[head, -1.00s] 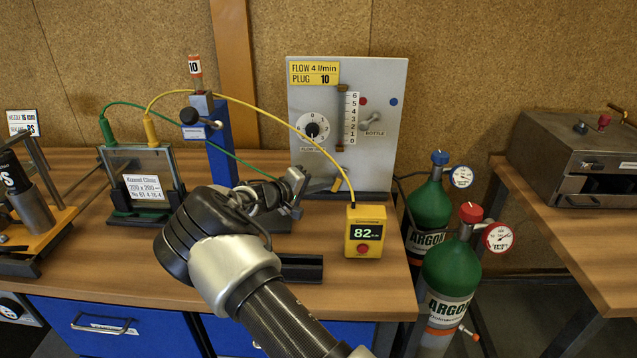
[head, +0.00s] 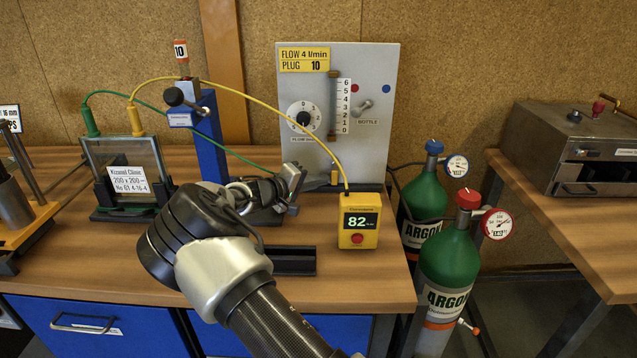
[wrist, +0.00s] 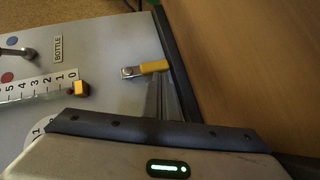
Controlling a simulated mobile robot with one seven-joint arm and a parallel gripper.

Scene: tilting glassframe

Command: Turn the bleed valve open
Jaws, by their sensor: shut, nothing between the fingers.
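The bleed valve is not labelled in view; a small yellow lever (head: 335,177) low on the grey panel (head: 375,70) looks like it. In the wrist view the yellow lever (wrist: 152,67) extends from a metal pivot toward the panel's bottom edge. My gripper (head: 318,184) is shut and empty, with its fingers low in front of the panel, just left of the lever. In the wrist view the narrow fingers (wrist: 163,95) reach up close beside the lever's end; I cannot tell whether they touch it.
A yellow meter (head: 360,222) reading 82 stands right of my gripper. A blue post (head: 208,135) and a framed glass cell (head: 95,160) stand left. Green argon bottles (head: 445,255) stand beyond the bench's right edge.

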